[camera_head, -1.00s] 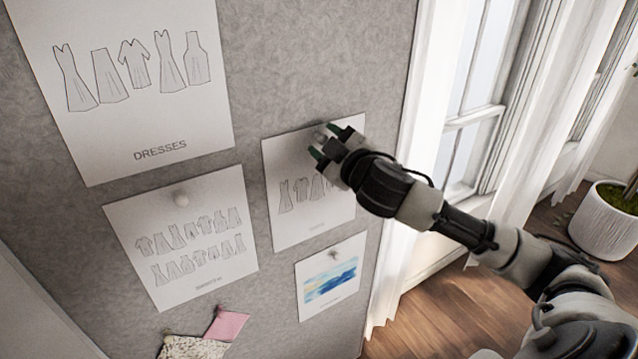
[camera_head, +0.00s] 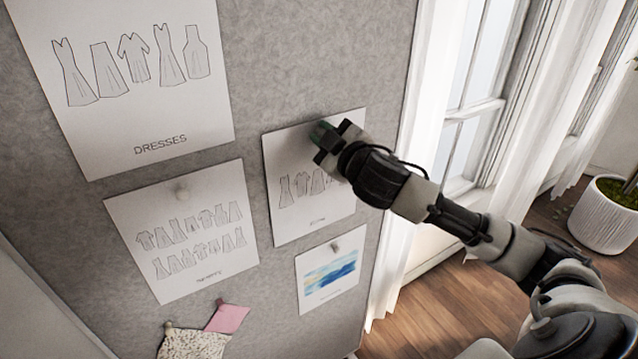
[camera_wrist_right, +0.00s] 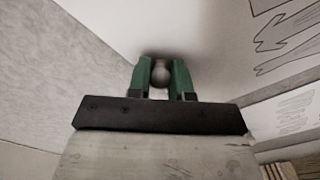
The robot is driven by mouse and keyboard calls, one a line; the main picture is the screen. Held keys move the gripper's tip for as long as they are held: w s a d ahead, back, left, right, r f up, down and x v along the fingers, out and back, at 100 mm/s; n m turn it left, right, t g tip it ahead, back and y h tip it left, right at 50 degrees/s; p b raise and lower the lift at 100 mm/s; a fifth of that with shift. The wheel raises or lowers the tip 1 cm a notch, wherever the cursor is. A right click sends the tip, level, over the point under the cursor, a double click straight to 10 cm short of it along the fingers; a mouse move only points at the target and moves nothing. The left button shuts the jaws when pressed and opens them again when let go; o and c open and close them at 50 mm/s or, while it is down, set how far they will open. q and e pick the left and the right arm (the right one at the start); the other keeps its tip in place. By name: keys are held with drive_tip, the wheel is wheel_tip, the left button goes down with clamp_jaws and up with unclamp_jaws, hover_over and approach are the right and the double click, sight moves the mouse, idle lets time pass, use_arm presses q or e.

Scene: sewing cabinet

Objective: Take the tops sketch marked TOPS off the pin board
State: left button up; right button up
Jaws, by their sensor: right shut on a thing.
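A white sketch sheet (camera_head: 288,222) with a row of garment drawings hangs at the right side of the grey pin board (camera_head: 300,60). Its small label is too blurred to read. My right gripper (camera_head: 322,135) is at the top of this sheet and covers part of its upper right. In the right wrist view, its green fingertips (camera_wrist_right: 161,75) are shut on a round pale pin (camera_wrist_right: 160,72) in front of white paper (camera_wrist_right: 200,30). The sheet still lies against the board. My left gripper is not in view.
A large DRESSES sheet (camera_head: 160,110) hangs upper left, with another garment sheet (camera_head: 205,210) below it. A small blue-and-yellow picture (camera_head: 330,272) and fabric swatches (camera_head: 227,317) are pinned lower down. Curtains (camera_head: 425,100), a window and a potted plant (camera_head: 602,215) stand to the right.

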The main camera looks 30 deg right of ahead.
drive_tip(key=shift+s, duration=1.1)
drive_tip(key=shift+s+b, duration=0.3)
drive_tip(key=shift+s, duration=0.05)
